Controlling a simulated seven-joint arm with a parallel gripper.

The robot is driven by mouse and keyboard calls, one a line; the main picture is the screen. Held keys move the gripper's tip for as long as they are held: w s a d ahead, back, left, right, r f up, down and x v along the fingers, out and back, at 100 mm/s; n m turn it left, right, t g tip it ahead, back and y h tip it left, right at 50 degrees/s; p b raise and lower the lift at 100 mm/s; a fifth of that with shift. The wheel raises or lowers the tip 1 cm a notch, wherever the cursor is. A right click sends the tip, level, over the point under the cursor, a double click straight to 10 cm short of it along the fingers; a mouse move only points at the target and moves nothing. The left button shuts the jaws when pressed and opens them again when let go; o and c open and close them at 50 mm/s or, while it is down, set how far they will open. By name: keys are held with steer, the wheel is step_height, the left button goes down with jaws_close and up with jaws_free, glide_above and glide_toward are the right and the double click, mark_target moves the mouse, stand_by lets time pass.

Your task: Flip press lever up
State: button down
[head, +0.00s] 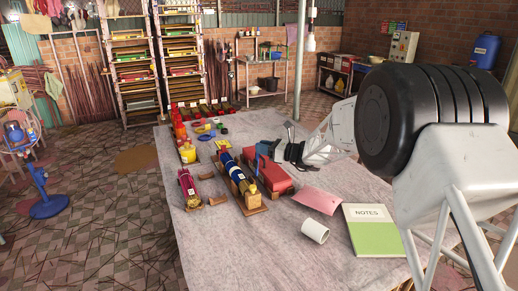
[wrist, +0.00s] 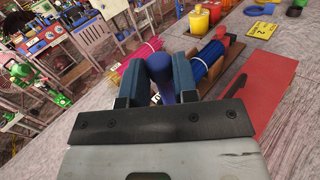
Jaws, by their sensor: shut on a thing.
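The extruder press stands near the middle of the table in the head view, with a blue cylinder (head: 235,170) with a brass end and a red block (head: 274,178) beside it. A blue lever (head: 264,147) shows at the block's far end. My gripper (head: 283,150) is beside it. In the wrist view, my gripper (wrist: 158,62) is shut on the rounded dark blue lever handle (wrist: 160,80), which sits between both fingers. The lever's lower end is hidden by the gripper. The blue cylinder (wrist: 206,62) and red block (wrist: 262,90) show to the right.
A pink-red cylinder (head: 187,186) lies left of the press. A white cup (head: 315,230), a pink sheet (head: 317,200) and a green notebook (head: 373,230) lie at the front right. Yellow and red containers (head: 187,150) stand farther back. The grey tabletop is clear at the front left.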

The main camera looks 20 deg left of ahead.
steer(key=shift+w+d+f, duration=0.1)
steer(key=shift+d+f, duration=0.05)
steer(key=shift+f, duration=0.05)
steer(key=c, duration=0.9)
jaws_free()
steer(key=shift+r, duration=0.1)
steer(key=shift+d+f, duration=0.2)
steer(key=shift+d, duration=3.7)
